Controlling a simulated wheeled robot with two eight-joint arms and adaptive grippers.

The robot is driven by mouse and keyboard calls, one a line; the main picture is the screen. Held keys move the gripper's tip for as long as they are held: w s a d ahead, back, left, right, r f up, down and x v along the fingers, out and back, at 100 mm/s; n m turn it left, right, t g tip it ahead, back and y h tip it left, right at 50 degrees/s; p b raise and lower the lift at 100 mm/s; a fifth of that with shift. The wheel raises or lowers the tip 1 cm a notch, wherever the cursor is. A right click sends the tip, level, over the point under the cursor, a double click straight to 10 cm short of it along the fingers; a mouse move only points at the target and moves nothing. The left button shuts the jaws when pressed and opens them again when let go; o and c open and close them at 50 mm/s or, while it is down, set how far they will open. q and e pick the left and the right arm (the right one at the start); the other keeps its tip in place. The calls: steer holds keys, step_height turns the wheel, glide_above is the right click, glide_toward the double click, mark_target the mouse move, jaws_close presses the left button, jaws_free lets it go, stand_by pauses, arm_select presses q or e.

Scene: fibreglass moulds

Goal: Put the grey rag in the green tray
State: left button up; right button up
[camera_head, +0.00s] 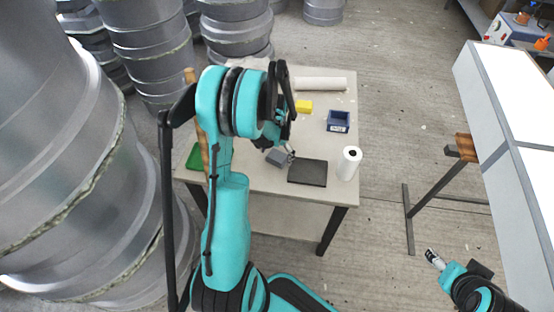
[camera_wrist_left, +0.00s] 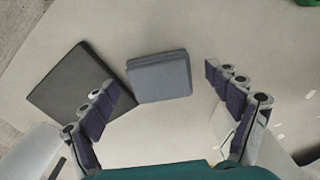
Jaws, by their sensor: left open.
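The grey rag (camera_head: 279,157) is a small folded blue-grey pad lying flat on the table, partly hidden by my left gripper (camera_head: 288,150) in the head view. In the left wrist view the rag (camera_wrist_left: 160,77) lies between and beyond the two spread fingers of my left gripper (camera_wrist_left: 160,85), which is open and empty. The green tray (camera_head: 194,158) is at the table's left edge, mostly hidden behind my left arm. A green corner (camera_wrist_left: 308,3) shows at the top right of the wrist view. My right gripper (camera_head: 434,257) hangs over the floor, away from the table.
A dark flat pad (camera_head: 308,172) lies right beside the rag. A white paper roll (camera_head: 348,164), a blue bin (camera_head: 338,121), a yellow block (camera_head: 304,107) and a pale roll (camera_head: 320,84) are also on the table. Large grey moulds (camera_head: 70,170) stand close on the left.

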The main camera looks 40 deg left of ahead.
arm_select(q)
steer(key=shift+r, duration=0.1)
steer(key=c, duration=1.2)
steer(key=shift+r, duration=0.15)
